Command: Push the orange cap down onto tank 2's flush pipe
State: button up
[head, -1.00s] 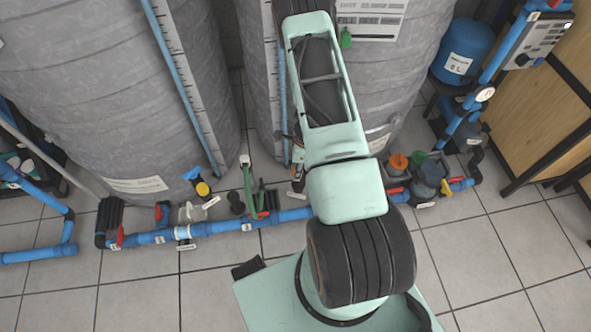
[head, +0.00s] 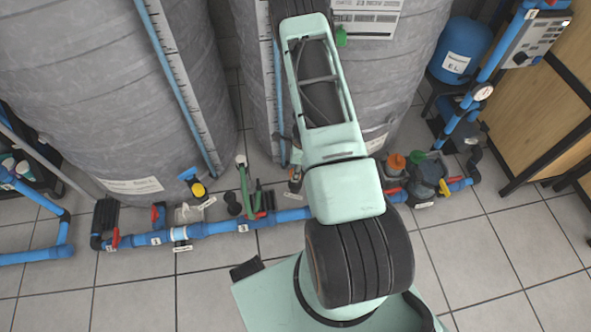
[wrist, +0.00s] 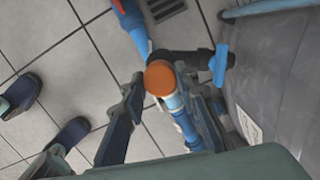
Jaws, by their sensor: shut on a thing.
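The orange cap (wrist: 159,78) shows from above in the wrist view, between the fingertips of my gripper (wrist: 160,88). The dark fingers are closed on it from both sides. A blue pipe (wrist: 177,108) shows just below the cap in that picture. I cannot tell whether the cap is on the flush pipe or how deep it sits, because the cap and fingers cover the pipe mouth. In the head view my arm hides most of the gripper area, in front of the right grey tank (head: 395,75). Which tank is number 2 is unclear.
A blue pipe run (head: 215,227) with red-handled valves lies along the floor before the tanks. Orange-topped and green-topped fittings (head: 408,165) stand right of my arm. A green-handled fitting (head: 243,180) stands to the left. The tiled floor in front is mostly clear.

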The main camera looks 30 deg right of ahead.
jog(key=shift+f+b, duration=1.3)
jog(key=shift+f, duration=0.85)
jog(key=shift+b, duration=0.35)
dwell(0.4)
jog(key=shift+f+b, duration=0.4)
jog(key=shift+f, duration=0.05)
jog(key=o, duration=0.9)
jog(key=shift+o, duration=0.2)
jog(key=shift+r, duration=0.1)
jog(key=r, duration=0.4)
jog(key=d+r, duration=0.1)
jog(key=r, duration=0.7)
jog(key=shift+s+d, duration=0.15)
jog(key=shift+s, duration=0.2)
